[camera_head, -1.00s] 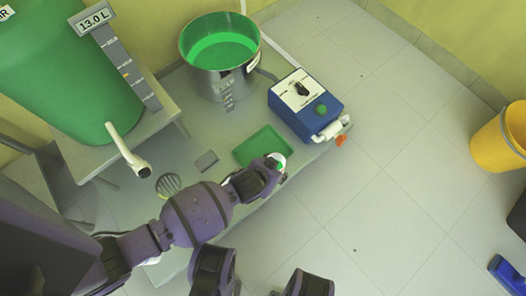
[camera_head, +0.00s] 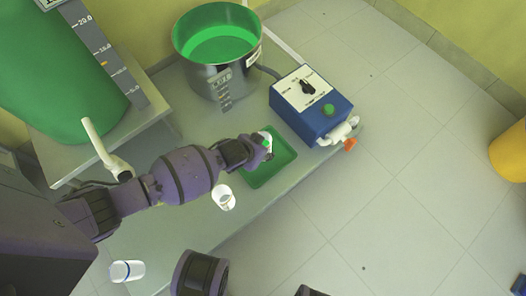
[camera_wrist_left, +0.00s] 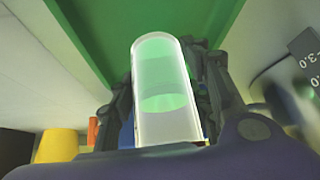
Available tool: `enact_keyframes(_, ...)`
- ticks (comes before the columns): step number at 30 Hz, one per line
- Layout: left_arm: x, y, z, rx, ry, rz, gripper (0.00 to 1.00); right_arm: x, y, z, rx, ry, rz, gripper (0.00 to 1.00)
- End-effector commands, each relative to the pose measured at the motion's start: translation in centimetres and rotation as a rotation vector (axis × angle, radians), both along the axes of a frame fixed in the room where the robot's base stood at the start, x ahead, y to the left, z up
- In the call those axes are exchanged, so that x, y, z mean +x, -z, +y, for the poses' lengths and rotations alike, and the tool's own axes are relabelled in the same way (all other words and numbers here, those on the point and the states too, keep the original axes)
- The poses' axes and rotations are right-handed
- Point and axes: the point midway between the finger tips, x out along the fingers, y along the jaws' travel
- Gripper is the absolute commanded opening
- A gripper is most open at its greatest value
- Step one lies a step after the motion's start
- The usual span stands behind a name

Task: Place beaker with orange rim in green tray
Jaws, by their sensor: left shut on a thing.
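My left gripper (camera_head: 265,144) is shut on a pale translucent beaker (camera_wrist_left: 165,95), which looks partly filled with greenish liquid in the left wrist view. Its rim colour cannot be made out. In the head view the gripper hides most of this beaker (camera_head: 267,134). The gripper is over the upper left part of the green tray (camera_head: 270,175); whether the beaker touches the tray cannot be told. The tray also fills the top of the wrist view (camera_wrist_left: 140,30). My right gripper is not in view.
A small white cup (camera_head: 224,199) is left of the tray, and a blue-banded beaker (camera_head: 127,271) is at lower left. A blue control box (camera_head: 310,108) stands close right of the tray, with a steel pot (camera_head: 215,75) behind. The bench (camera_head: 225,230) is bare in front.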

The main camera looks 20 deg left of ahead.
Motion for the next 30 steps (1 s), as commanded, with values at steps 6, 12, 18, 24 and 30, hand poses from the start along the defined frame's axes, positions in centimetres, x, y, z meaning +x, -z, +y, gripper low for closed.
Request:
enact_keyframes(6,-0.07,1.91,-0.13,-0.002,0.001,0.001,0.17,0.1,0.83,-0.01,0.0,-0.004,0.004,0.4)
enact_keyframes(12,-0.12,1.92,-0.14,-0.002,0.0,0.002,0.17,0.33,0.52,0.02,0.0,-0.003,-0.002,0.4)
enact_keyframes(18,-0.15,2.2,-0.1,-0.001,0.001,0.002,0.58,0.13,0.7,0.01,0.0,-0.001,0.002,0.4)
enact_keyframes(24,-0.16,2.2,-0.1,-0.001,0.001,0.002,0.64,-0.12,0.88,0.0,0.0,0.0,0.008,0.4)
enact_keyframes(30,-0.14,1.91,-0.09,0.0,0.001,0.001,0.64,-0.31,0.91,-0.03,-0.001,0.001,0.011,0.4)
